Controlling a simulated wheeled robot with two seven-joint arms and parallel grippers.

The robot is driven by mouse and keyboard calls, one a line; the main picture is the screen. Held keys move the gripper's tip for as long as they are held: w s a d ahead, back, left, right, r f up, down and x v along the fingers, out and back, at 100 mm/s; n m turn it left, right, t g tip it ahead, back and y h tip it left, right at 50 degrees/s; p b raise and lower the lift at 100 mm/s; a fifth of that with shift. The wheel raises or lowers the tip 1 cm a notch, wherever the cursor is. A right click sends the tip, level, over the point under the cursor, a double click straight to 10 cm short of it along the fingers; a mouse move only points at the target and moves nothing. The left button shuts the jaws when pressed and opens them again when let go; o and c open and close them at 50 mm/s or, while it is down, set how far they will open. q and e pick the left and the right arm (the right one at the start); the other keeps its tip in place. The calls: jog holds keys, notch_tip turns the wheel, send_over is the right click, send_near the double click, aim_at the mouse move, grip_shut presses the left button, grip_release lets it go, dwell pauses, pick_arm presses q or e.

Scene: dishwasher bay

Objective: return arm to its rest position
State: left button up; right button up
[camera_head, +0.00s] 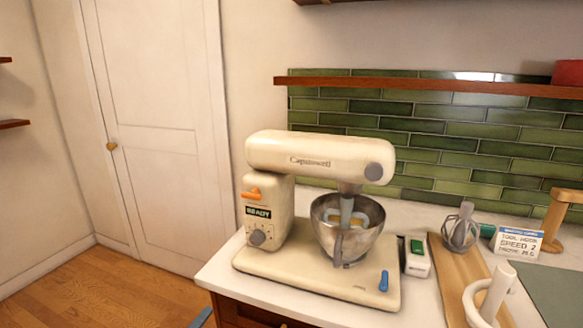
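The mixer's small display reads "READY" (258,212). An orange lever (253,194) and a round knob (258,237) are on its column, and a blue lever (384,281) is on its base.
Right of the mixer are a small white device with a green top (417,257), a wooden board (452,279), a whisk (461,230), a white hook-shaped piece (491,298) and a sign card (518,242). A wooden shelf (430,86) runs above. Floor (130,287) at left is mostly clear.

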pick_arm(q)
jog(key=s+a+f+m+g+y, duration=0.15)
jog(key=s+f+g, duration=0.35)
jog(key=f, duration=0.8)
jog(key=s+a+f+m+g+y, duration=0.1)
jog(key=s+f+m+g+y, duration=0.15)
jog(key=s+f, duration=0.8)
jog(key=s+d+f+m+g, duration=0.1)
jog(key=s+f+m+g, duration=0.2)
jog(key=s+f, duration=0.5)
jog(key=s+d+f+m+g, duration=0.1)
jog(key=s+f+m+g, duration=0.3)
jog(key=s, duration=1)
notch_tip(320, 180, down, 4)
jog(key=shift+s+d+f+m+y, duration=0.2)
jog(key=shift+s+d+m+y, duration=0.2)
jog(key=shift+m, duration=0.6)
jog(key=shift+w, duration=0.1)
